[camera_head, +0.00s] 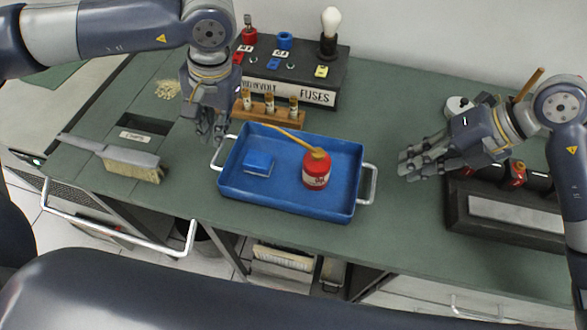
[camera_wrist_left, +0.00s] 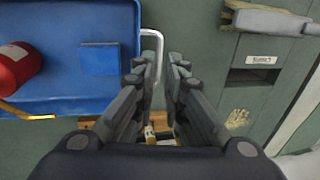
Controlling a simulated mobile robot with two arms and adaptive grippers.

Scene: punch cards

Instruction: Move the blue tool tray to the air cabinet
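The blue tool tray (camera_head: 285,201) lies flat on the green bench and holds a small blue box (camera_head: 257,163) and a red oil can (camera_head: 317,169) with a yellow spout. It has a metal handle at its left (camera_head: 217,154) and right (camera_head: 371,186) ends. My left gripper (camera_head: 212,137) is open above the left handle; in the left wrist view the tray (camera_wrist_left: 75,55) and that handle (camera_wrist_left: 157,42) show beyond its fingertips. My right gripper (camera_head: 408,166) is open and empty, right of the right handle and apart from it. I cannot tell where the air cabinet is.
Behind the tray are a wooden rack (camera_head: 268,113) and a dark fuse box (camera_head: 300,75). A brush (camera_head: 130,164) lies left, beside a bench slot (camera_head: 143,124). A dark holder (camera_head: 510,215) stands right. A metal rail (camera_head: 115,233) runs along the front left.

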